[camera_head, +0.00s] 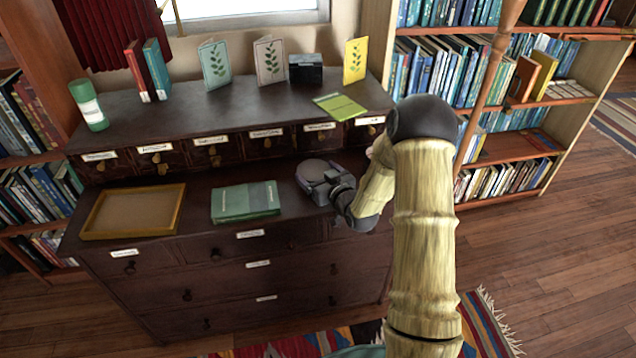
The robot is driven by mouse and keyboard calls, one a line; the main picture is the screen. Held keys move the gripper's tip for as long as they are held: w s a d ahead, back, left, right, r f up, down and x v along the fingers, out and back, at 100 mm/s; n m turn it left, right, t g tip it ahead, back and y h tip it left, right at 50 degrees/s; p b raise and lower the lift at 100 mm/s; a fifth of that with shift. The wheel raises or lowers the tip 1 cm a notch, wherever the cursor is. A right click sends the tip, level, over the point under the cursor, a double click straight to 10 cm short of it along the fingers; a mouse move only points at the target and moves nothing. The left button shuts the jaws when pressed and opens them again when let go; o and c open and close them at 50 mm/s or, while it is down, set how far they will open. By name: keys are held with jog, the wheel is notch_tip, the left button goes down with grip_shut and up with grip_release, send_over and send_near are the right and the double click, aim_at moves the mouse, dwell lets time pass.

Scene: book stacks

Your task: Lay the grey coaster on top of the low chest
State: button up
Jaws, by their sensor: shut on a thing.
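The grey coaster (317,169) is a flat round disc, low over the right part of the dark wooden chest's lower top. My gripper (322,183) comes from the right and is shut on the coaster's near edge. I cannot tell whether the coaster touches the wood or hangs just above it. The low chest (195,256) has wide labelled drawers in front. Its lower top is partly hidden by my gripper and arm at the right. A raised row of small labelled drawers (225,152) runs along the back.
A wooden tray (181,211) and a green book (246,202) lie left of my gripper. The raised top holds a green-white cylinder (89,106), two upright books (148,70), standing cards (215,64), a black box (305,68) and a green booklet (340,106). Bookshelves (549,160) flank it.

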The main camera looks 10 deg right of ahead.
jog(key=shift+f, duration=1.6)
jog(key=shift+f+b, duration=0.15)
jog(key=shift+b, duration=0.25)
jog(key=o, duration=0.8)
jog(key=shift+s+r, duration=0.15)
jog(key=shift+r, duration=0.05)
jog(key=v, duration=1.1)
jog(key=shift+s+p, duration=0.35)
